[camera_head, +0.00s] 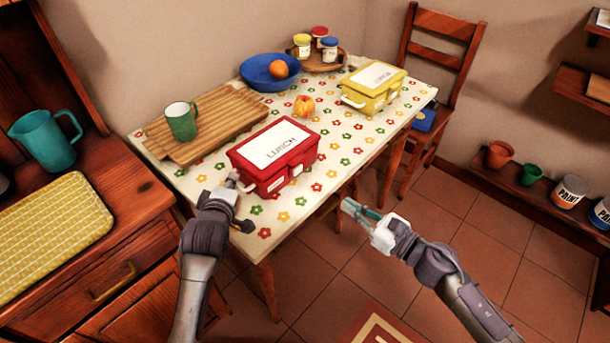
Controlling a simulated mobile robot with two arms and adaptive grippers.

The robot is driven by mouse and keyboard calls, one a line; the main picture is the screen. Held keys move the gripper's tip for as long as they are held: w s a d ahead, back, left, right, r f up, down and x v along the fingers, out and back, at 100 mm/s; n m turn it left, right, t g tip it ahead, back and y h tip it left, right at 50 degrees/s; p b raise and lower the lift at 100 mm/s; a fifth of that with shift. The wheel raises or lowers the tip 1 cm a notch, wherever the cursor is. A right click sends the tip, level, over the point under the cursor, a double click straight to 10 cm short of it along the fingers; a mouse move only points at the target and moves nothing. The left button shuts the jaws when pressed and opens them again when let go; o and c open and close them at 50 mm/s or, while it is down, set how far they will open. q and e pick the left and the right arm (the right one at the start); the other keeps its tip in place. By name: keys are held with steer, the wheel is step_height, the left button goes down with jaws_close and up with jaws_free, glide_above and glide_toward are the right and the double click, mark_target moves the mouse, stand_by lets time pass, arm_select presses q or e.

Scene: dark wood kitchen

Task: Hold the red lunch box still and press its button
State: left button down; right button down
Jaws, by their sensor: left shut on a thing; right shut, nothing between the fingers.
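The red lunch box (284,177) stands closed and upright on the flowered tablecloth, near the table's front edge. Its white lid label reads LUNCH, and small white parts show on its front side; I cannot tell which is the button. My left gripper (234,182) is shut on the lunch box at its left end; its fingertips are partly hidden by the gripper body. My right gripper (350,207) is shut and empty, in the air in front of the table, to the right of and apart from the red box.
A yellow lunch box (373,88) stands at the table's right. A chair (440,60) stands beyond.

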mark_target(298, 172)
steer(key=x, duration=1.3)
steer(key=shift+w+a, duration=0.25)
steer(key=shift+a, duration=0.1)
arm_select(q)
steer(key=shift+d, duration=0.1)
arm_select(e)
steer(key=shift+x, duration=1)
steer(key=shift+s, duration=0.1)
steer(key=shift+s+d, duration=0.3)
arm_select(q)
steer(key=shift+f, duration=0.1)
arm_select(e)
steer(key=v, duration=1.3)
steer(key=shift+d, duration=0.25)
